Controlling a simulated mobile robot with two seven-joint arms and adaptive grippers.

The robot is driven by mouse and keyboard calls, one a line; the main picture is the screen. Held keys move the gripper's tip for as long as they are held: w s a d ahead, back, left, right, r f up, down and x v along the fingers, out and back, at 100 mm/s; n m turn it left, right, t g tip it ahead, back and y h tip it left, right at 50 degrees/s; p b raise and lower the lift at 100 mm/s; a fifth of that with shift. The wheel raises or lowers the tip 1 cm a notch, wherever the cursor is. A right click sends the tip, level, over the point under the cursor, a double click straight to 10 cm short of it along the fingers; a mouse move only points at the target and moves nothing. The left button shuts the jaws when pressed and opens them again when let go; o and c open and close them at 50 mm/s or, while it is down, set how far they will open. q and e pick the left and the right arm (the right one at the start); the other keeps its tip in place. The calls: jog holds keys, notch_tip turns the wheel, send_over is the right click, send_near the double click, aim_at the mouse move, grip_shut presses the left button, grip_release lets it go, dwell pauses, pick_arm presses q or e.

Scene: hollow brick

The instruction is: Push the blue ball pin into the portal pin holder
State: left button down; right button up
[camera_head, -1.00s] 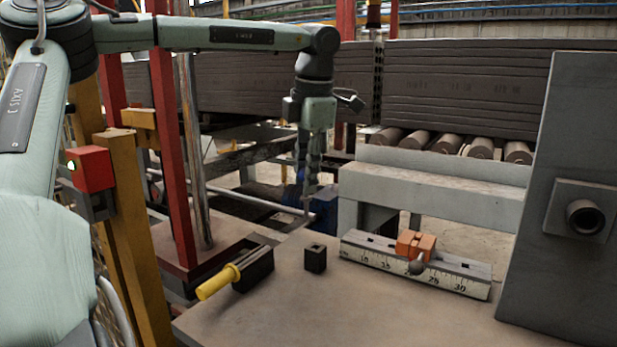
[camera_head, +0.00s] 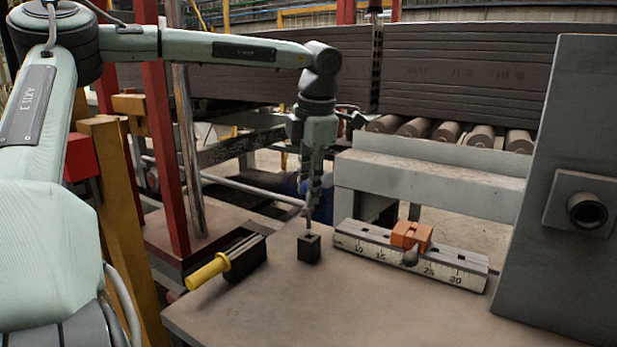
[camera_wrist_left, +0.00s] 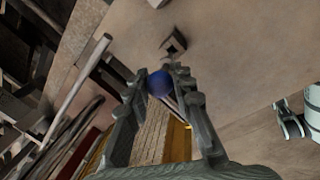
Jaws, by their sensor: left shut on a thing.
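My left gripper (camera_head: 309,200) hangs fingers-down over the table and is shut on the blue ball pin. The pin's blue ball (camera_wrist_left: 160,83) shows between the fingers in the left wrist view. In the head view a thin shank (camera_head: 308,224) points down from the fingers. The small dark block with a square hole in its top, which I take as the pin holder (camera_head: 309,249), stands on the table just under the shank. It also shows beyond the fingers in the left wrist view (camera_wrist_left: 175,42). I cannot tell whether the tip touches or enters the hole. My right gripper is not seen.
A dark box with a yellow-handled tool (camera_head: 208,271) stands left of the holder. A grey panel (camera_head: 560,180) rises at far right. The table's front is clear.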

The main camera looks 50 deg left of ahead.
aim_at(309, 207)
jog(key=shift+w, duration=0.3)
pick_arm(q)
jog(key=shift+f+b, duration=0.4)
jog(key=shift+f, duration=0.05)
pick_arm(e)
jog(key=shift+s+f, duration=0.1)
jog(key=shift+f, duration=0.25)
pick_arm(q)
jog(key=shift+f+b, duration=1.75)
jog(key=shift+f, duration=0.55)
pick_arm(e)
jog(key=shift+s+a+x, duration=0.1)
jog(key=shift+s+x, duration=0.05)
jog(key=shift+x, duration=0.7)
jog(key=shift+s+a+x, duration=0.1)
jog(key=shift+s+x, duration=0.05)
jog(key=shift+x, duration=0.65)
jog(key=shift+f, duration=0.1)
pick_arm(q)
jog(key=c, duration=1.2)
grip_release()
